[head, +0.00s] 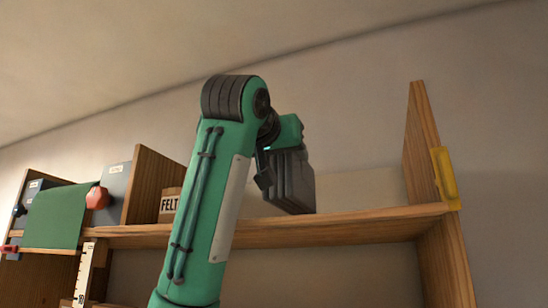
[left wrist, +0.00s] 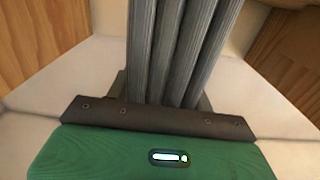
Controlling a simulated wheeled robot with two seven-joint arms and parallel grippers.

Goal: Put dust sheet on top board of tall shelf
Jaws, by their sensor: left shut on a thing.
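The dust sheet (head: 293,182) is a dark grey folded bundle with ribbed layers. My left gripper (head: 268,170) is shut on it and holds it upright over the top board (head: 340,228) of the tall wooden shelf, in the gap between a box and the right side panel. Its lower edge is close to the board; I cannot tell whether it touches. In the left wrist view the sheet's grey folds (left wrist: 185,55) rise from the gripper, with wood on both sides. The fingertips are mostly hidden. My right gripper is not in view.
On the left of the board stand a FELT box (head: 170,205), a wooden divider (head: 148,185), grey binders and a hanging green cloth (head: 57,215). A yellow piece (head: 446,176) is on the right panel. Board right of the sheet is free.

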